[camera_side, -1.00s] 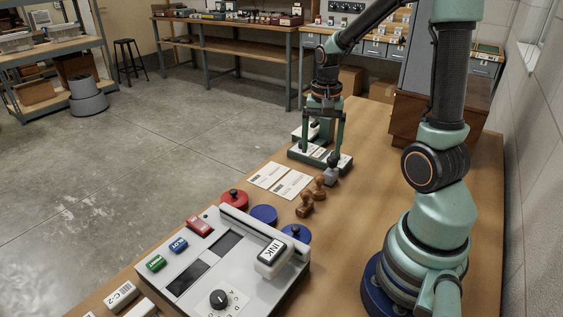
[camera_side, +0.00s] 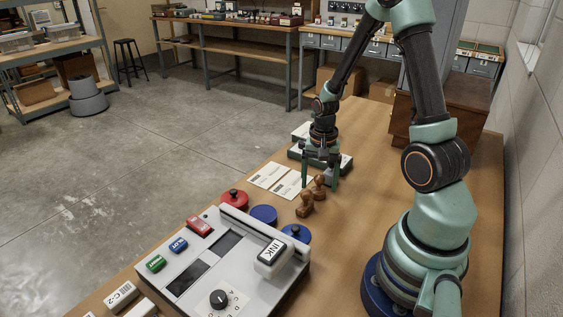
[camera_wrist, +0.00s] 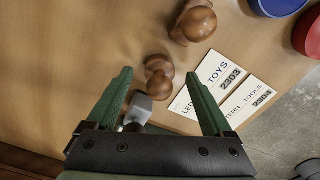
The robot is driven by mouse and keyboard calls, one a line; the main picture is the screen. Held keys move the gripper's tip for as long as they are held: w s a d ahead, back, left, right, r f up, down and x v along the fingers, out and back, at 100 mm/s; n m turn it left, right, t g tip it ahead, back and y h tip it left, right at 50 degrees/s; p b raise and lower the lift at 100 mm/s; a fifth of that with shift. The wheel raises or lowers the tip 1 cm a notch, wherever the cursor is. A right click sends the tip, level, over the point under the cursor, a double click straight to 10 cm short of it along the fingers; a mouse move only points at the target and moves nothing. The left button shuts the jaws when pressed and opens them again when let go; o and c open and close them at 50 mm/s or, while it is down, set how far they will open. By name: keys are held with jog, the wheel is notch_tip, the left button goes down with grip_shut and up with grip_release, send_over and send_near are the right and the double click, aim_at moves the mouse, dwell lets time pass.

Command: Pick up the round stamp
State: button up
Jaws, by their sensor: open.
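Two brown wooden stamps stand on the wooden table. The nearer one (camera_side: 305,206) is just in front of the farther one (camera_side: 319,190). Both look rounded, and I cannot tell for certain which is the round stamp. My gripper (camera_side: 320,181) is low and open, with its green fingers close to the farther stamp. In the wrist view my gripper (camera_wrist: 158,75) has the farther stamp (camera_wrist: 157,82) in line between its fingertips; contact cannot be told. The other wooden stamp (camera_wrist: 194,24) lies beyond the fingertips. A grey block-shaped stamp (camera_wrist: 139,107) with a dark knob shows between the fingers.
Printed cards (camera_side: 268,174) lie left of the stamps. A red pad (camera_side: 235,197), a blue pad (camera_side: 264,214) and a blue lidded tin (camera_side: 296,233) are nearer, beside the grey machine (camera_side: 225,262). The table right of the stamps is clear.

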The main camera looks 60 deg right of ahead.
aim_at(320, 176)
jog(key=shift+f, duration=0.6)
grip_shut()
jog(key=shift+r, duration=0.1)
notch_tip(320, 176, up, 20)
dwell(0.4)
